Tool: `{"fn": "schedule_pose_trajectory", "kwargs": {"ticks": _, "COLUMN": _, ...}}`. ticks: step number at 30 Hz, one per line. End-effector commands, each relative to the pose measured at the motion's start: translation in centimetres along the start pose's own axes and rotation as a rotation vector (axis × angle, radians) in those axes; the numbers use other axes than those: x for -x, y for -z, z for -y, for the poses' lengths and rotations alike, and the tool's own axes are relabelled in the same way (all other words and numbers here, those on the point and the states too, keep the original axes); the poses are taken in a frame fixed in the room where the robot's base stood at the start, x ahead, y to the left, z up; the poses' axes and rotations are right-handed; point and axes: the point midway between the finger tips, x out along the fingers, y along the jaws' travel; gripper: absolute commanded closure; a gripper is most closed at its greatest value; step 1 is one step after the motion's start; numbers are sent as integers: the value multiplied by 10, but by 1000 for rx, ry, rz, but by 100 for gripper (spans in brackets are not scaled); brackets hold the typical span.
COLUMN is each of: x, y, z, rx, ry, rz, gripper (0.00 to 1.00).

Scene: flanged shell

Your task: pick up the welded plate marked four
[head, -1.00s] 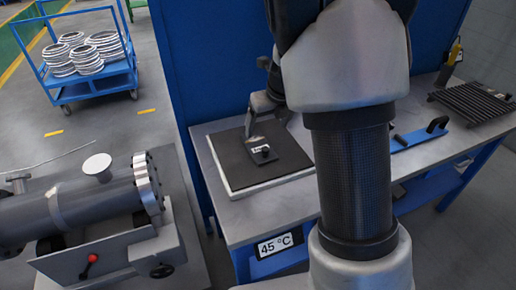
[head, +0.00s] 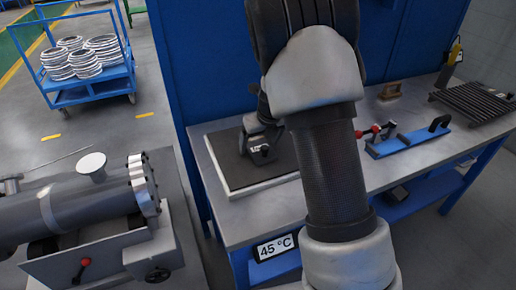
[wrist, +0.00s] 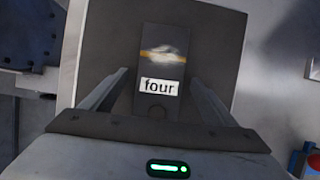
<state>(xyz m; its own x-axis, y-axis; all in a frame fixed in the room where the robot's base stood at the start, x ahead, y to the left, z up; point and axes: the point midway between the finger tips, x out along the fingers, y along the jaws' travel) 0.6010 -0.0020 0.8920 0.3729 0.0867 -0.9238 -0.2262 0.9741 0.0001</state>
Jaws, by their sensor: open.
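The welded plate marked four (wrist: 150,57) is a dark grey rectangle with a pale, orange-edged weld bead across it and a white "four" label. A round knob or hole shows at its near end. It lies on a dark mat (wrist: 205,40) with a light border, which also shows on the bench in the head view (head: 232,170). My gripper (wrist: 160,75) is open, with one finger on each side of the plate and gaps between. In the head view my gripper (head: 258,128) is low over the mat and hides most of the plate.
The grey bench (head: 285,205) has a "45 °C" sign on its front. To the right are a blue fixture with red-handled clamp (head: 410,140), a small brown block (head: 390,91) and a black grate (head: 475,100). A flanged shell (head: 80,205) stands left.

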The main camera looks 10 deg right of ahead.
Motion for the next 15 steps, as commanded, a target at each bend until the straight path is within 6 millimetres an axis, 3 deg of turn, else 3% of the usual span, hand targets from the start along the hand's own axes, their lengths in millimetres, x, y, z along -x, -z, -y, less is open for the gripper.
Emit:
{"fn": "schedule_pose_trajectory", "kwargs": {"ticks": 3, "x": 1, "y": 0, "z": 0, "rx": 0, "ry": 0, "rz": 0, "gripper": 21}}
{"fn": "schedule_pose_trajectory", "kwargs": {"ticks": 15, "x": 1, "y": 0, "z": 0, "rx": -1, "ry": 0, "rz": 0, "gripper": 89}}
